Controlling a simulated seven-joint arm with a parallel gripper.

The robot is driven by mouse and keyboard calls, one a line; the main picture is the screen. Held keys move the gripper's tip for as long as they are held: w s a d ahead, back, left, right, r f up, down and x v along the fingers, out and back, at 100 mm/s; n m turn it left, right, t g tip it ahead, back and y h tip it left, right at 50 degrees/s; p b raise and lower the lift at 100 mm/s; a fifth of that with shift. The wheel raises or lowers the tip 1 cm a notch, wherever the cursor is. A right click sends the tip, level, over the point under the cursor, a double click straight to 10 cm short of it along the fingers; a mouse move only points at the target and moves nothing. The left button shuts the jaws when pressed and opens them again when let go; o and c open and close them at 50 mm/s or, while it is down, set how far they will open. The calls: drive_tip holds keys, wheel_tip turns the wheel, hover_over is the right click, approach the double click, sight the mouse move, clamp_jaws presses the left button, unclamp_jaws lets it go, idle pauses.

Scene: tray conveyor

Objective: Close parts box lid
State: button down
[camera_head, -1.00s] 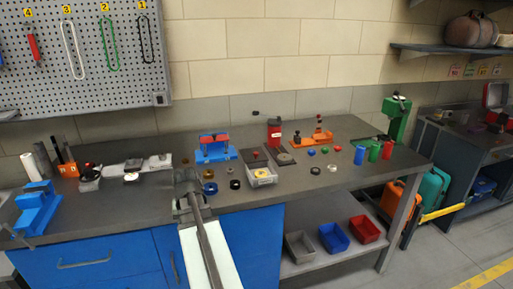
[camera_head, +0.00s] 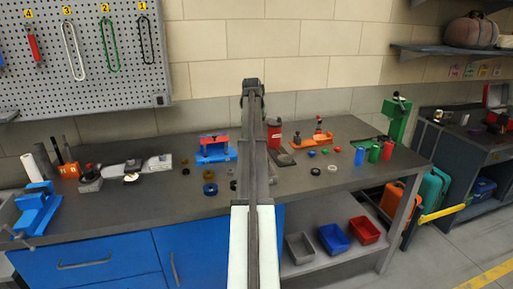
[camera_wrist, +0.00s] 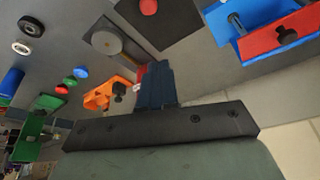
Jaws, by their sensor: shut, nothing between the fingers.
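In the head view my arm rises across the middle of the bench and hides the grey parts box, which showed there a second ago. The box body and lid cannot be made out now. In the wrist view a dark plate with a red knob (camera_wrist: 165,18) lies at the top edge; it may be the box's lid, but I cannot tell. My gripper (camera_wrist: 154,68) shows in the wrist view as dark fingers held together, shut and empty. It is above the bench, apart from the plate. In the head view its fingers are hidden behind my arm.
A red canister (camera_head: 274,132) stands right of my arm, near an orange fixture (camera_head: 312,141). A blue fixture (camera_head: 214,150) stands to the left. The bench front (camera_head: 150,210) is mostly clear.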

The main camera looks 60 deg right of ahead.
drive_tip(key=x, duration=0.6)
drive_tip(key=d+x, duration=0.1)
drive_tip(key=x, duration=0.3)
drive_tip(key=shift+s+r, duration=0.15)
drive_tip(key=shift+s, duration=0.05)
drive_tip(key=shift+s+a, duration=0.2)
drive_tip(key=shift+a, duration=0.4)
drive_tip(key=shift+s+a, duration=0.2)
drive_tip(key=shift+a, duration=0.35)
drive_tip(key=shift+s+a+f, duration=0.1)
drive_tip(key=shift+a+f, duration=0.05)
drive_tip(key=shift+a, duration=0.2)
drive_tip(key=shift+s+a+f, duration=0.1)
drive_tip(key=shift+s+a, duration=0.05)
drive_tip(key=shift+a, duration=0.2)
drive_tip(key=s+a, duration=0.8)
drive_tip(key=a, duration=0.1)
drive_tip(key=shift+s, duration=0.35)
drive_tip(key=shift+f, duration=0.1)
drive_tip(key=shift+d, duration=0.15)
